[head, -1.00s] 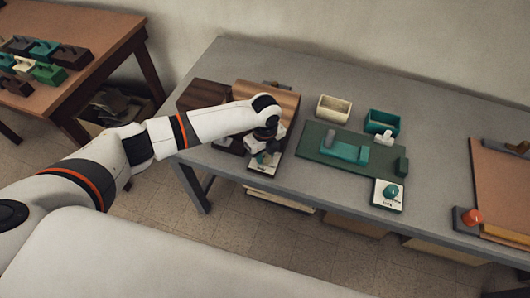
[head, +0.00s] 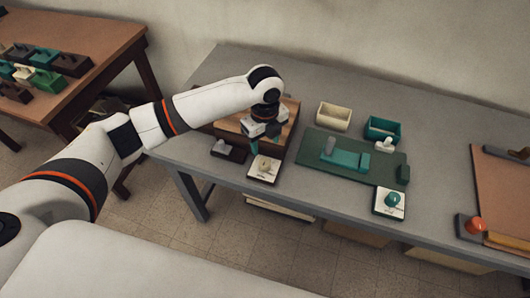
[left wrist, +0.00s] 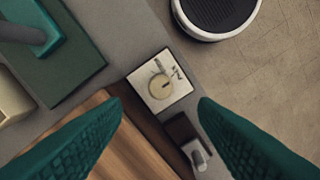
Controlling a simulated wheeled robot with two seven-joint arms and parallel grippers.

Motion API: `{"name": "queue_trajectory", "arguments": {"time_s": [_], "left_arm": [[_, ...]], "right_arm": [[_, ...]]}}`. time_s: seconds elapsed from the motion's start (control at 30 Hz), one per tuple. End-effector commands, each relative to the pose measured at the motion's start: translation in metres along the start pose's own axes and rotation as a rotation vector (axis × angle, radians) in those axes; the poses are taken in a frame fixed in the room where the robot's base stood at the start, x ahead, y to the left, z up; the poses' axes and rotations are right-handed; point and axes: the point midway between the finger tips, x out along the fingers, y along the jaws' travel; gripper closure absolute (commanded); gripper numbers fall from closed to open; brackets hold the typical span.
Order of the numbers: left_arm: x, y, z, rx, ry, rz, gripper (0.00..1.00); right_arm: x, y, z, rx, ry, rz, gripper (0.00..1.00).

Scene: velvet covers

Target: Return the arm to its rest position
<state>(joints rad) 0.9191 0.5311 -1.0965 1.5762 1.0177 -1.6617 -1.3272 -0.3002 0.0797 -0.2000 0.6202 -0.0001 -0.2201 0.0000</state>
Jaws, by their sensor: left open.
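My left arm (head: 213,103) reaches in from the left over the grey table. Its left gripper (head: 264,145) points down, open and empty, above a white plate (head: 254,175) with a cream knob (head: 264,165). In the left wrist view its teal fingers are spread wide (left wrist: 161,102), with nothing between them. The plate (left wrist: 180,92) and knob (left wrist: 158,86) show there beyond the fingertips, apart from them. My right gripper is in neither view.
A wooden-topped box (head: 290,112) stands behind the gripper, and a dark block with a grey lever (head: 229,151) beside it. A green board (head: 315,150), cream bin (head: 333,116) and teal bin (head: 383,129) lie to the right. Bare tabletop (head: 440,150) shows farther right.

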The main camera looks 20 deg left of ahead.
Motion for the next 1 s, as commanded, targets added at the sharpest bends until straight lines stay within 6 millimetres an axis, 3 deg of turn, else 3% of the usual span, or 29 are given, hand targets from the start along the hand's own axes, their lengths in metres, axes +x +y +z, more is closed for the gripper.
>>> {"name": "queue_trajectory", "arguments": {"time_s": [0.23, 0.77, 0.87, 1.0], "left_arm": [[-0.021, 0.000, 0.000, -0.001, 0.000, 0.000, 0.46], [-0.021, 0.000, 0.001, -0.002, -0.002, 0.000, 0.46], [-0.014, -0.002, 0.013, -0.017, -0.016, 0.010, 0.46], [0.009, -0.008, 0.055, -0.119, -0.072, 0.064, 0.46]], "right_arm": [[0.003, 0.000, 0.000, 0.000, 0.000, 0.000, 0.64], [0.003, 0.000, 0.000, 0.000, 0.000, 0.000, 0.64], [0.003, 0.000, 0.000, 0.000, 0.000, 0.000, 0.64], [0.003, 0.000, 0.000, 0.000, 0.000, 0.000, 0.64]]}}
